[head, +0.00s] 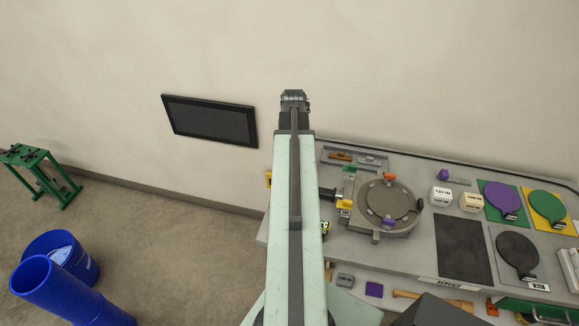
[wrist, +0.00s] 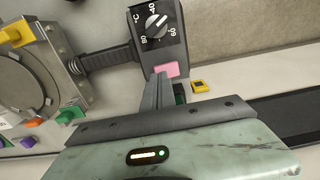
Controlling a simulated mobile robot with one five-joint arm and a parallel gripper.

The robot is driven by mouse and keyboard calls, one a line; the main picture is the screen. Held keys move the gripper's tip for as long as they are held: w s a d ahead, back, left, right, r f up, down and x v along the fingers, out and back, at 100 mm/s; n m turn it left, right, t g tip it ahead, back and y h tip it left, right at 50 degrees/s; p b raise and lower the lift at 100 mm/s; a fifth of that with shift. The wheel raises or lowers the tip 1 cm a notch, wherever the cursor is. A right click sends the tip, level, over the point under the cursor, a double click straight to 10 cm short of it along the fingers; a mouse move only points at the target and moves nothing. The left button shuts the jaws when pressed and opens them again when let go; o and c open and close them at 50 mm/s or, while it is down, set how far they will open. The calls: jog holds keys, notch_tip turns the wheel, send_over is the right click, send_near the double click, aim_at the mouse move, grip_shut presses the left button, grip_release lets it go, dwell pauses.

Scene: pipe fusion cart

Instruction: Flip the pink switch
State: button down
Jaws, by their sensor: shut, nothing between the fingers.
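In the wrist view, the pink switch (wrist: 165,69) sits on the lower face of a dark grey control box, below its temperature dial (wrist: 156,25). My gripper (wrist: 161,82) is shut and empty. Its fingertips overlap the lower edge of the pink switch in the picture. I cannot tell whether they touch it. In the head view, my pale green arm covers the place of the control box, so the switch is hidden there.
A dark handle (wrist: 107,59) joins the box to the round grey plate (wrist: 22,80) with coloured knobs. A yellow button (wrist: 200,86) is right of the fingers. The grey worktop (head: 428,215) holds pads and blocks. A black panel (head: 210,120) hangs on the wall.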

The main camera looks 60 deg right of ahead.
jog(key=shift+f+b, duration=0.95)
dwell(0.8)
jog(key=shift+r, duration=0.1)
notch_tip(320, 180, up, 7)
jog(key=p, duration=0.7)
